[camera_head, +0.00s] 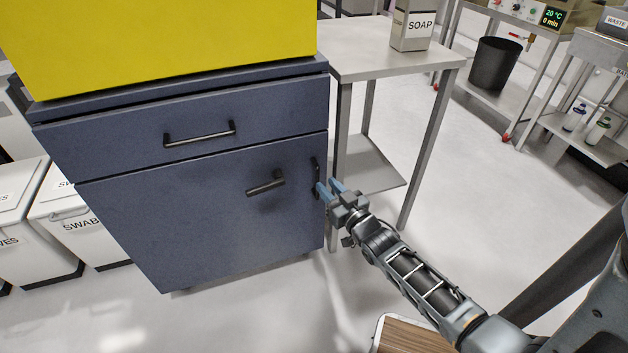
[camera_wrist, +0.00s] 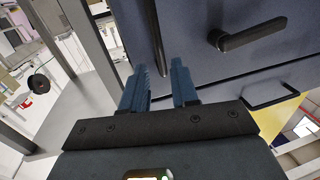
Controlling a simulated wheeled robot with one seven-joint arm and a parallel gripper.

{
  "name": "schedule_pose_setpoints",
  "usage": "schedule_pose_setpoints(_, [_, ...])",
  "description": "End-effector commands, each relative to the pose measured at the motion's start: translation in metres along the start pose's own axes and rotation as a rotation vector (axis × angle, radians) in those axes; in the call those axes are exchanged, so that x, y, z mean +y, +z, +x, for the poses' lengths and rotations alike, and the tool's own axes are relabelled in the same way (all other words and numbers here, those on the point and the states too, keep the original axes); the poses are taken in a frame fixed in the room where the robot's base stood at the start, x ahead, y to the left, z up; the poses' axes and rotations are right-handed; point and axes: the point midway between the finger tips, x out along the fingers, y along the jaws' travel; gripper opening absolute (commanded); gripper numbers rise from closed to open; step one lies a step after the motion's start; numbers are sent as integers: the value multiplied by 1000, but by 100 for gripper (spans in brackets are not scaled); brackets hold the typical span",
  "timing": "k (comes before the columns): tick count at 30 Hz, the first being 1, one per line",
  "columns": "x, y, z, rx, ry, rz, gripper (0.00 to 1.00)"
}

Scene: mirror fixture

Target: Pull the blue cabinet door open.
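The blue cabinet door (camera_head: 200,220) is closed under a drawer; it also fills much of the wrist view (camera_wrist: 200,70). A dark vertical bar handle (camera_head: 316,172) is near the door's right edge, and a dark lever handle (camera_head: 266,184) sits left of it. My gripper (camera_head: 327,184) is open at the bar handle, its blue fingers pointing at the door. In the wrist view the bar handle (camera_wrist: 155,35) lines up with the gap between the fingers (camera_wrist: 158,68); I cannot tell whether they touch it. The lever (camera_wrist: 248,36) is right of the fingers.
The drawer front has a bar handle (camera_head: 200,134). A yellow block (camera_head: 160,40) is on top of the cabinet. A table (camera_head: 375,50) with a soap container (camera_head: 412,25) stands close on the right. White bins (camera_head: 80,220) are at left. The floor before the cabinet is mostly clear.

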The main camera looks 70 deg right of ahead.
Motion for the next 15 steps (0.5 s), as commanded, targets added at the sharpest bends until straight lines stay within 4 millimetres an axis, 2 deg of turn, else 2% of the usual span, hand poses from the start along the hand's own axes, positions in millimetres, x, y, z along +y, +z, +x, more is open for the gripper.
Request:
schedule_pose_setpoints(1, [-3, 1, 10, 2, -4, 1, 29])
schedule_pose_setpoints(6, [-3, 1, 34, 1, -5, 0, 29])
schedule_pose_setpoints(15, [-2, 0, 55, -1, -3, -1, 29])
